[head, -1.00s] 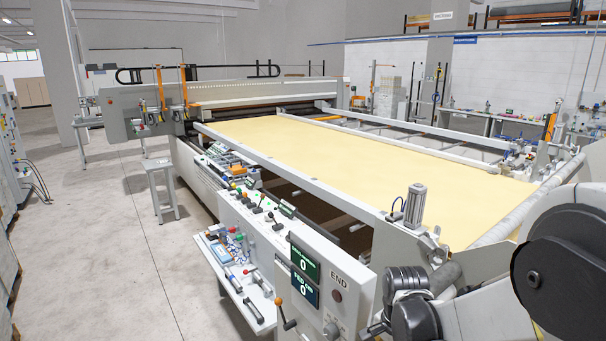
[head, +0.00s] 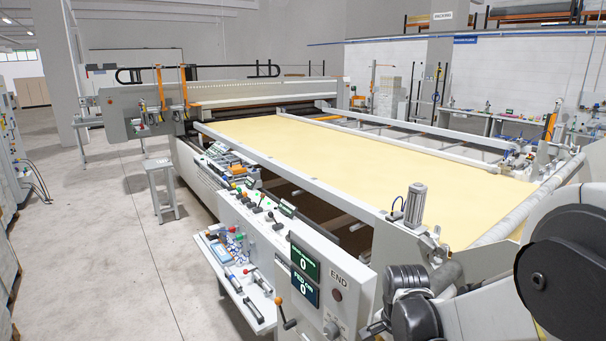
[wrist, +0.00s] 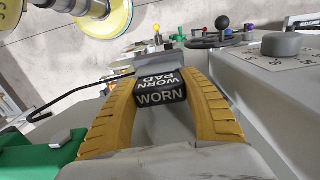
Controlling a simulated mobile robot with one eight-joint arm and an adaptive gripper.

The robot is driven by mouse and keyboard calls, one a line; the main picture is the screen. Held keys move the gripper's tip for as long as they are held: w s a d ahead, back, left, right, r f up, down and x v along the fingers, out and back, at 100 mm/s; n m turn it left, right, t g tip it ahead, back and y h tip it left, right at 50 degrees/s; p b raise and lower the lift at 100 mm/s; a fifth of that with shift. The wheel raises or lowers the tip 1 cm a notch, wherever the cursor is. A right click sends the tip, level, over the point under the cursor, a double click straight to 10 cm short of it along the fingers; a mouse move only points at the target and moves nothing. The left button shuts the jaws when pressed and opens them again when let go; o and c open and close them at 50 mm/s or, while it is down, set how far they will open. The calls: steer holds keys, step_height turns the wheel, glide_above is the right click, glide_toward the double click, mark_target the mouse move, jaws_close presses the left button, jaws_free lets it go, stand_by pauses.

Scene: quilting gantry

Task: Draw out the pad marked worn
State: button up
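The worn pad (wrist: 160,93) is a small black block with white lettering, "WORN PAD" on its top and "WORN" on its near face. It sits between the fingertips of my gripper (wrist: 161,82) in the wrist view. The two ribbed ochre fingers lie against its left and right sides with no clear gap. Neither the pad nor my gripper can be made out in the head view.
A green block (wrist: 40,160) lies beside the left finger. A grey panel with a dial (wrist: 282,44) stands close on the right. In the head view, the control console (head: 335,270) and a side shelf with small items (head: 240,290) run along the quilting machine's bed (head: 380,165).

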steer(key=shift+r, duration=0.2)
steer(key=shift+r+p, duration=1.9)
steer(key=shift+r, duration=0.95)
steer(key=shift+f, duration=0.1)
